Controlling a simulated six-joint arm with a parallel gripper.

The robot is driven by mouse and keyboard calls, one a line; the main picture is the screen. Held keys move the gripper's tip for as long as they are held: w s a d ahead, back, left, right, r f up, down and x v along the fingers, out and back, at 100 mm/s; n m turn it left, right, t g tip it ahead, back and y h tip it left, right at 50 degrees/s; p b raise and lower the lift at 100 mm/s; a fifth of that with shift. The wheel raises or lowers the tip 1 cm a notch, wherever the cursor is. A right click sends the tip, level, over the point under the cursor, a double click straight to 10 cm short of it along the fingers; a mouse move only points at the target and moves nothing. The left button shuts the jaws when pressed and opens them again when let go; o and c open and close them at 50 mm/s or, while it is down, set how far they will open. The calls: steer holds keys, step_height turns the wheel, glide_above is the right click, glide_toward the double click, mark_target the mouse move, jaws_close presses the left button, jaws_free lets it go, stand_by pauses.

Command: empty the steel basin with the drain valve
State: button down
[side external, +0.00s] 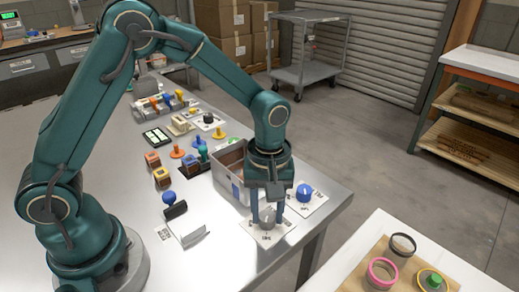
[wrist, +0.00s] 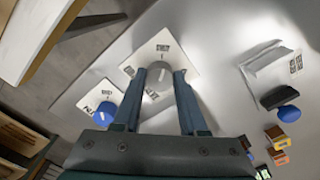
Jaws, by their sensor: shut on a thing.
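The steel basin (side external: 229,187) stands near the table's right edge, behind my gripper, which hides part of it. Its inside looks brownish; I cannot tell the liquid level. My gripper (side external: 267,214) points down and is shut on a grey valve knob (wrist: 158,84) on a white labelled plate (wrist: 164,50). One finger is on each side of the knob. A blue valve knob (side external: 304,192) sits on a second white plate (side external: 314,205) to the right; it also shows in the wrist view (wrist: 104,112). The print on the plates is too small to read surely.
A blue-topped stamp (side external: 175,207) and a clear-looking holder (side external: 190,235) lie left of my gripper. Several coloured stamps and blocks (side external: 162,177) stand behind. A side table with round jars (side external: 383,272) is at the front right, across a gap.

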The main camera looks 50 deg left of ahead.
mark_target(266, 216)
steer(key=m, duration=0.4)
steer(key=shift+m, duration=0.3)
steer(key=m, duration=0.3)
steer(key=shift+a+m, duration=0.1)
steer(key=shift+m, duration=0.2)
steer(key=m, duration=0.3)
steer(key=shift+m, duration=2.1)
steer(key=shift+c, duration=2.2)
jaws_free()
steer(key=shift+r, duration=2.65)
